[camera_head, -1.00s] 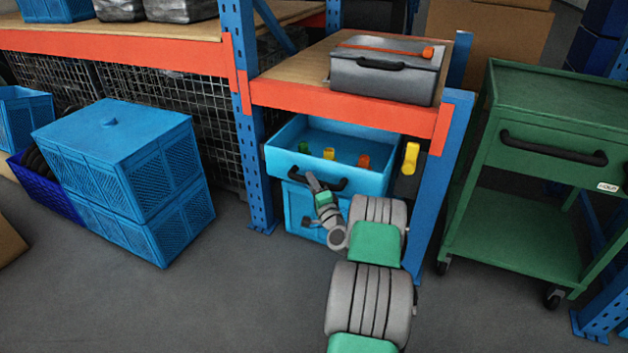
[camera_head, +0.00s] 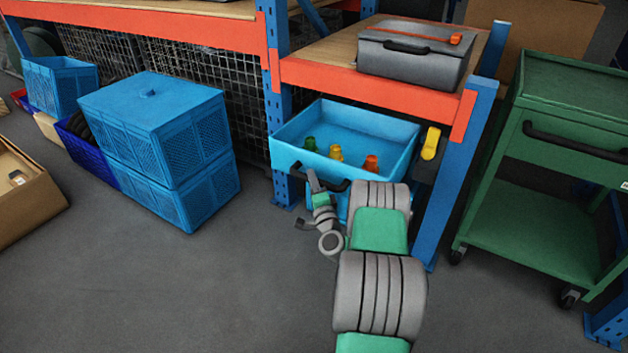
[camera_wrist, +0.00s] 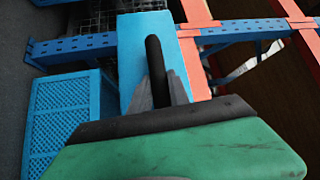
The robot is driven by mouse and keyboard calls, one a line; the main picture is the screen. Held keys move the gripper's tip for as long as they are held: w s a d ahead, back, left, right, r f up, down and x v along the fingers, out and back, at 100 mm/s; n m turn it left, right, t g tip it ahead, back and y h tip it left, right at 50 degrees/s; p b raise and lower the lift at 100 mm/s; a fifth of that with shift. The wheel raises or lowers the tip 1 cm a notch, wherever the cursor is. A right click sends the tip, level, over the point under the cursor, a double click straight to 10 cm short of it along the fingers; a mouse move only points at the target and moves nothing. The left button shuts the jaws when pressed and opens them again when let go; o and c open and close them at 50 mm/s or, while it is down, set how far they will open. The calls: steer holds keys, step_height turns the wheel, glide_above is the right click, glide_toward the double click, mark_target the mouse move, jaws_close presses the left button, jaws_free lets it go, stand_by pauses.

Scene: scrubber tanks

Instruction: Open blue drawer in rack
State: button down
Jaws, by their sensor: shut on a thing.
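The blue drawer (camera_head: 294,157) stands pulled out from under the rack's short shelf in the head view, its inside showing. In it are a green bottle (camera_head: 310,144), a yellow one (camera_head: 336,153) and an orange one (camera_head: 371,163). Its black handle (camera_head: 336,186) is on the front face. My gripper (camera_head: 314,182) is shut on that handle near its left end. In the wrist view the fingers (camera_wrist: 158,92) close around the black handle (camera_wrist: 156,68) in front of the blue drawer face (camera_wrist: 131,40). My arm hides part of the drawer's front and the blue cabinet below.
The rack has orange beams (camera_head: 365,85) and blue posts (camera_head: 458,180). A grey toolbox (camera_head: 415,62) sits on the shelf above. Stacked blue crates (camera_head: 155,130) stand left, a green cart (camera_head: 535,160) right. The floor (camera_head: 200,285) in front is clear.

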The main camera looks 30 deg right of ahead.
steer(key=c, duration=1.3)
jaws_free()
steer(key=shift+o, duration=0.2)
steer(key=b+v, duration=0.1)
steer(key=v, duration=0.7)
steer(key=shift+w, duration=0.1)
